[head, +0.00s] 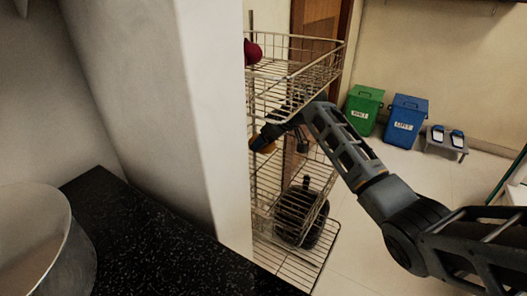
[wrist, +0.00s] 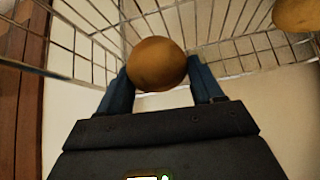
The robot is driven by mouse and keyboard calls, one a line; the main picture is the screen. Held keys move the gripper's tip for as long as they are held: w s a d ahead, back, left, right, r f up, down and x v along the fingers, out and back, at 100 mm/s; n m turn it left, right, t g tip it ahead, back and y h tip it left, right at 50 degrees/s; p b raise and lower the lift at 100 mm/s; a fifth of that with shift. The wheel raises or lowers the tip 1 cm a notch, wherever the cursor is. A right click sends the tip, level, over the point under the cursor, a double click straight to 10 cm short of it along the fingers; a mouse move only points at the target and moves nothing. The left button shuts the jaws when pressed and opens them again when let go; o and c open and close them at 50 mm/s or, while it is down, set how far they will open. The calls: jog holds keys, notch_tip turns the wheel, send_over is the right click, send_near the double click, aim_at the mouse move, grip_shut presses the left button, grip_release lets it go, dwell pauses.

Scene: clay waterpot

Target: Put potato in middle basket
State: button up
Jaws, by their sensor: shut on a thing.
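My gripper (wrist: 160,78) is shut on a round brown potato (wrist: 157,62), with one blue-grey finger on each side of it. In the head view my gripper (head: 265,136) is between the top and middle baskets of the wire rack, and a brown round surface (head: 262,145) shows at its fingertips. The middle basket (head: 318,172) is partly hidden behind my arm. In the wrist view, basket wires (wrist: 235,48) run behind the potato. I cannot tell whether the potato touches them.
A second brown round thing (wrist: 298,14) is at the upper right of the wrist view. The top basket (head: 310,68) holds a red thing (head: 252,52). A black container (head: 300,212) sits low in the rack. A white pillar (head: 215,120) borders the rack's left.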

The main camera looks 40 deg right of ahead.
aim_at(263, 148)
jog(key=shift+w+d, duration=0.1)
jog(key=shift+w, duration=0.5)
notch_tip(263, 148, down, 4)
jog(key=shift+r+b, duration=0.2)
jog(key=shift+b, duration=0.45)
jog(key=shift+r, duration=0.1)
jog(key=o, duration=1.1)
jog(key=shift+o, duration=0.2)
jog(key=p+v, duration=0.1)
jog(key=v, duration=0.3)
jog(key=shift+r+p, duration=0.25)
jog(key=shift+p, duration=0.15)
jog(key=s+d, duration=0.1)
jog(key=s, duration=0.3)
jog(key=s+d+p, duration=0.1)
jog(key=s, duration=0.3)
jog(key=s+d+p, duration=0.1)
jog(key=s, duration=0.3)
jog(key=shift+s+d+r, duration=0.1)
jog(key=shift+d+r, duration=0.05)
